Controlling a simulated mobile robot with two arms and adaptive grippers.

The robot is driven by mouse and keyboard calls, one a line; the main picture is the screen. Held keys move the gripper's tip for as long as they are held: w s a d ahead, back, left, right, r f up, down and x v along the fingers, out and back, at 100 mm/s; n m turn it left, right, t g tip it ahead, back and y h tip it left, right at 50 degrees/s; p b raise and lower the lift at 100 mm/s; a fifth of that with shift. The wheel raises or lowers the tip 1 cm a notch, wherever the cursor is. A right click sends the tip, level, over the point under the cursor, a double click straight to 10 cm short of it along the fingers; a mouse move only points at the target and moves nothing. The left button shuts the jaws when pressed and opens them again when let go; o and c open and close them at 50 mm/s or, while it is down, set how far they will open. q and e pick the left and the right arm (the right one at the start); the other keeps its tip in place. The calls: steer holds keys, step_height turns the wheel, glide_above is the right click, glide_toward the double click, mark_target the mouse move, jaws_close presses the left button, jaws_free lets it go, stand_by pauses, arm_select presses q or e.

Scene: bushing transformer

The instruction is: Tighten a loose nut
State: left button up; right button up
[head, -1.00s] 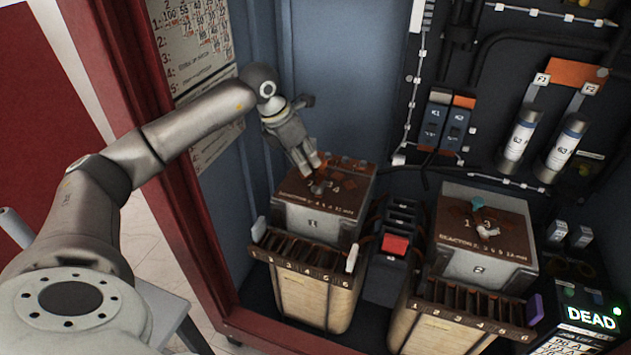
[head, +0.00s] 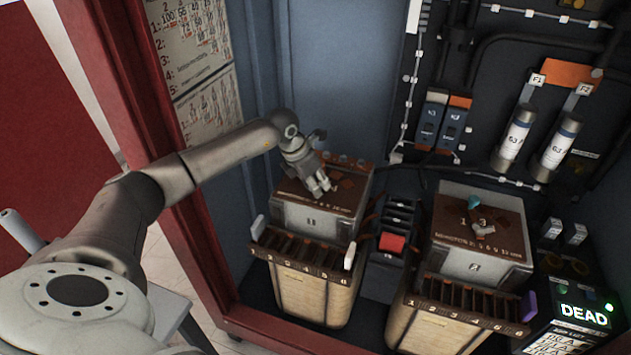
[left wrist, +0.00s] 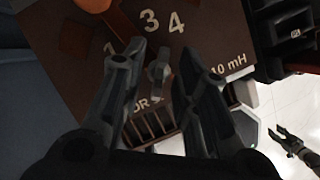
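My left gripper (head: 320,184) is over the brown top plate (head: 345,206) of the left reactor box, fingers pointing down. In the left wrist view its two fingers (left wrist: 142,70) stand apart. A small grey metal piece (left wrist: 158,72), which looks like a wing nut, shows between them; I see no clear contact. The plate is printed with numbers, and a copper-brown strip (left wrist: 122,20) lies near the piece. In the head view the gripper hides this spot. A gripper-like shape (left wrist: 290,145), probably my right gripper, is far off in the left wrist view; its finger state is unclear.
The right reactor box (head: 465,262) carries a teal piece (head: 474,202) and a pale metal piece (head: 484,231). A terminal block with a red part (head: 392,242) stands between the boxes. Fuses (head: 515,136) are on the back wall. A display (head: 583,316) reads DEAD.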

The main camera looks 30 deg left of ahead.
arm_select(q)
steer(key=shift+c, duration=0.2)
jaws_close()
